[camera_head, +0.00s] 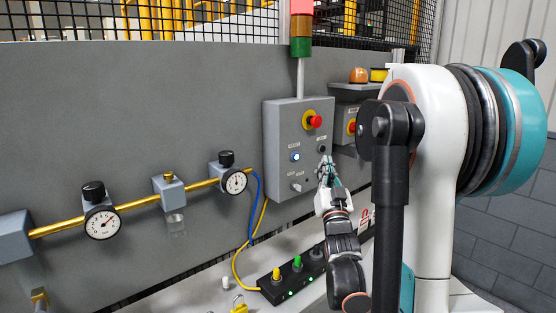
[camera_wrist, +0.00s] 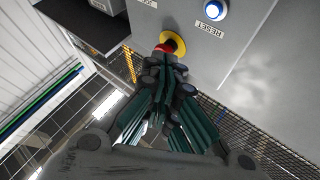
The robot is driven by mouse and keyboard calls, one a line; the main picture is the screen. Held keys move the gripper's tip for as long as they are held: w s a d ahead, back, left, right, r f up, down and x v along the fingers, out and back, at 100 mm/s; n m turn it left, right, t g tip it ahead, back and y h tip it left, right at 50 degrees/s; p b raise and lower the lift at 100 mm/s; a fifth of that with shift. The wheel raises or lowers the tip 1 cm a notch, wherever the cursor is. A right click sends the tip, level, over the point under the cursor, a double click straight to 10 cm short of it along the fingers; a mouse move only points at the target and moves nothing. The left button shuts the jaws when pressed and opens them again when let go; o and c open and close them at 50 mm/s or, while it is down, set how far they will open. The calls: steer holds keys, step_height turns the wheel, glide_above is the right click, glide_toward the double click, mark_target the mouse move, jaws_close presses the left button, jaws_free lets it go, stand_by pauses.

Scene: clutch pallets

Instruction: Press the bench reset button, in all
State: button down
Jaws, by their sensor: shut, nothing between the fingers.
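The blue-lit reset button (camera_head: 295,157) is on the front of the grey control box (camera_head: 272,150). In the wrist view the reset button (camera_wrist: 214,10) glows blue at the top edge, beside a "RESET" label (camera_wrist: 209,29). My gripper (camera_head: 325,163) is shut and empty, in front of the box's lower right part. It lies right of the reset button and slightly below it in the head view. In the wrist view my gripper's fingertips (camera_wrist: 166,62) overlap the red button, below and left of the reset button. My gripper appears apart from the reset button.
A red mushroom button (camera_head: 314,122) with a yellow collar sits above the reset button. A black knob (camera_head: 322,149) and a switch (camera_head: 297,187) share the panel. Gauges on a yellow pipe (camera_head: 140,202) are left. A black switch block (camera_head: 289,282) lies below.

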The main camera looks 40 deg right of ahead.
mark_target(295, 156)
steer(key=shift+s+d, duration=0.15)
steer(key=shift+d, duration=0.1)
steer(key=w, duration=0.8)
steer(key=shift+w+a, duration=0.4)
steer(key=shift+w, duration=0.1)
stand_by(1.4)
steer(key=shift+w, duration=0.3)
steer(key=shift+w, duration=0.5)
stand_by(0.7)
steer(key=shift+s, duration=0.9)
steer(key=shift+s, duration=0.1)
